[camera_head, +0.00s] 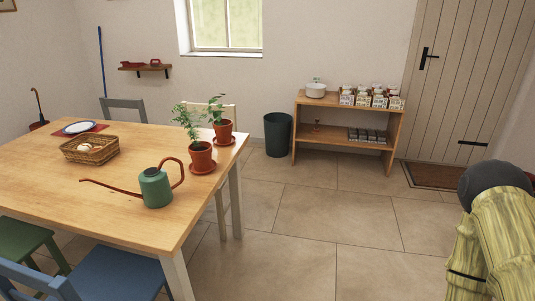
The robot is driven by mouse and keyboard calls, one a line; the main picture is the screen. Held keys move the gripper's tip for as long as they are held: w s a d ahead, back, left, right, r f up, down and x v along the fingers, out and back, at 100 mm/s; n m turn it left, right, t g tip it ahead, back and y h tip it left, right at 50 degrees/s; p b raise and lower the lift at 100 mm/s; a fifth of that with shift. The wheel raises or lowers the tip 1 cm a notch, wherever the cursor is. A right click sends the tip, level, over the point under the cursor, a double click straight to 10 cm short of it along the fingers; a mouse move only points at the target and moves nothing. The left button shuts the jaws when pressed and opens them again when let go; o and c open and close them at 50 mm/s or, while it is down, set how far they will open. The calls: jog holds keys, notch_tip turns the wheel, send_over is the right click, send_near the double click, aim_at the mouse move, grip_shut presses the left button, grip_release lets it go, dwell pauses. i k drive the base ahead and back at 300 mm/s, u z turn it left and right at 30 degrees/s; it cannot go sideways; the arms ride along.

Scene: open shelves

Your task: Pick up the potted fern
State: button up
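Two potted plants in terracotta pots stand on saucers at the right side of the wooden table (105,204). The nearer plant (187,122) has fine, feathery green leaves and looks most like the fern; its pot (201,156) is upright. The farther plant (217,106) has fewer, broader leaves, and its pot (223,131) stands just behind and to the right. The two are close together, and the nearer foliage partly overlaps the farther plant in the picture. My gripper is not in view.
A green watering can (156,188) with a long spout stands in front of the plants. A wicker basket (90,149) is at left. Chairs and stools surround the table. A dark bin (278,134) and a low shelf (342,126) stand behind. The tiled floor right of the table is clear.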

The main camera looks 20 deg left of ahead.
aim_at(200, 152)
jog(key=z, duration=0.3)
jog(key=i, duration=1.1)
jog(key=u, duration=2.25)
